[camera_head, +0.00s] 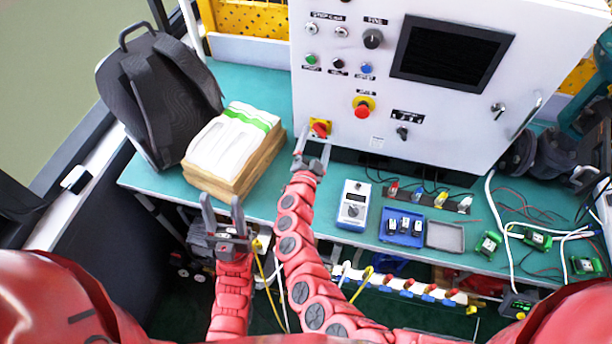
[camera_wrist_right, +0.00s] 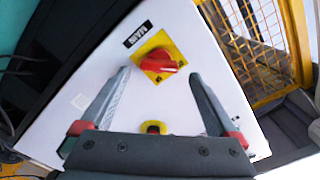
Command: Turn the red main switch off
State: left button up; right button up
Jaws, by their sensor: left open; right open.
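The red main switch (camera_head: 320,128) sits on a yellow plate at the lower left of the white cabinet's front. In the right wrist view its red handle (camera_wrist_right: 160,65) lies roughly crosswise, slightly tilted, beside a black label. My right gripper (camera_head: 313,143) is open just below the switch in the head view. In the right wrist view its fingers (camera_wrist_right: 160,80) stand apart on either side of the switch, with nothing between them gripped; I cannot tell whether they touch the panel. My left gripper (camera_head: 224,205) is open and empty, in front of the bench's edge.
The white cabinet (camera_head: 440,120) also carries a red emergency button (camera_head: 362,107), knobs and a dark screen (camera_head: 450,50). A meter (camera_head: 354,205) and blue tray (camera_head: 402,227) lie right of my right arm.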

jog(key=s+a+b, duration=0.2)
jog(key=s+b, duration=0.1)
jog(key=s, duration=1.2)
jog(key=shift+a+b, duration=0.4)
jog(key=shift+f, duration=0.1)
